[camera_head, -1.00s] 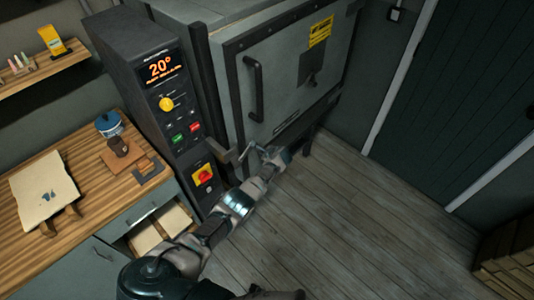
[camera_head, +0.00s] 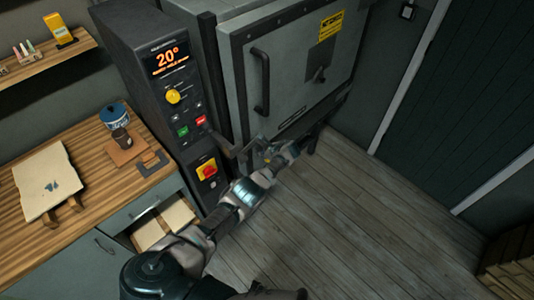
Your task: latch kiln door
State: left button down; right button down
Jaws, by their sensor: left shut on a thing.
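The grey kiln door (camera_head: 290,85) fills the upper middle and looks shut or nearly shut; I cannot tell if a small gap is left. It has a dark vertical handle (camera_head: 261,82). At its lower left corner is a dark latch lever (camera_head: 226,147), slanting up to the left. My left gripper (camera_head: 266,158) is at the lever's right end, below the door's lower edge. It is shut on the latch lever, though the contact is small and partly hidden by the fingers. My right gripper is out of view.
A control box (camera_head: 150,60) reading 20° with a red and yellow switch (camera_head: 207,170) stands left of the door. The plank floor (camera_head: 370,230) is clear.

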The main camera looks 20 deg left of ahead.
pick_arm(q)
jog(key=shift+s+a+f+g+y+b, duration=0.15)
jog(key=shift+s+a+f+g+b, duration=0.15)
jog(key=shift+s, duration=0.2)
jog(key=shift+s+a+f+g+y+b, duration=0.2)
jog(key=shift+s+a+f+g, duration=0.15)
jog(key=shift+s, duration=0.15)
jog(key=shift+s+r+m, duration=0.1)
jog(key=shift+s+m, duration=0.1)
jog(key=shift+m, duration=0.1)
jog(key=c, duration=0.9)
grip_release()
jog(key=shift+w+d, duration=0.1)
jog(key=shift+w, duration=0.05)
jog(key=shift+w+r, duration=0.1)
jog(key=shift+w, duration=0.05)
